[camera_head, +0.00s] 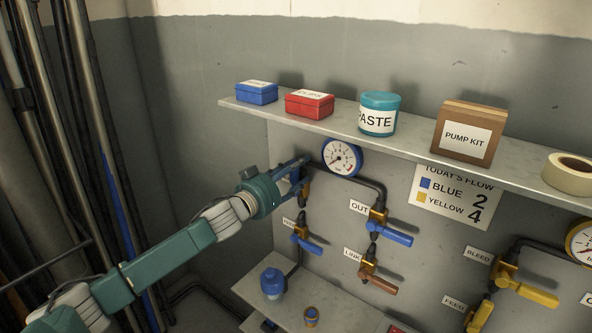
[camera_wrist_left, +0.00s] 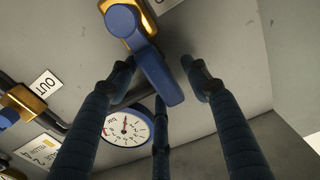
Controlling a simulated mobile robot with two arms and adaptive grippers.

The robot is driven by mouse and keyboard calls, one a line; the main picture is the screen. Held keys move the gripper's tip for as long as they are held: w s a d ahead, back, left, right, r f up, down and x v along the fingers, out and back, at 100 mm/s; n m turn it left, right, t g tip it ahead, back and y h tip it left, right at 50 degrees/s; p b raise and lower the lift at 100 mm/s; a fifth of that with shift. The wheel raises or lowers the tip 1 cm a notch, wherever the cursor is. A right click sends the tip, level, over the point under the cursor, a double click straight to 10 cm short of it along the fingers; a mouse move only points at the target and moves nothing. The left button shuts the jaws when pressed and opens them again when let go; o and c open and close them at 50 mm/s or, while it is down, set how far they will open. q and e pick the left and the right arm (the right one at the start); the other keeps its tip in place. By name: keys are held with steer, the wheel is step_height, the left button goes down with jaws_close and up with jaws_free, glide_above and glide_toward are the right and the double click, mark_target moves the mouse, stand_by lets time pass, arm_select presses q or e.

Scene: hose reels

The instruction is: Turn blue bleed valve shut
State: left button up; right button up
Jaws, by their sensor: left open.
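The blue bleed valve shows best in the left wrist view, with a brass body and a blue lever handle (camera_wrist_left: 152,58). The lever reaches from the body towards the middle of the picture. My left gripper (camera_wrist_left: 158,72) is open, with fingers on either side of the lever and a third finger beyond its end. I cannot tell whether any finger touches it. In the head view my left gripper (camera_head: 301,172) is at the wall panel just left of the blue-rimmed gauge (camera_head: 342,157), largely hiding the bleed valve. My right gripper is not in view.
A blue-handled OUT valve (camera_head: 388,232), a brown-handled LINK valve (camera_head: 378,281) and another blue-handled valve (camera_head: 307,243) sit close by. The shelf (camera_head: 330,117) above carries boxes and a paste tub (camera_head: 379,115). Dark pipes (camera_head: 85,130) stand at the left.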

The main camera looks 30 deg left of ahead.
arm_select(q)
jaws_close()
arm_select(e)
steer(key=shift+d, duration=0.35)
arm_select(q)
steer(key=shift+d, duration=0.15)
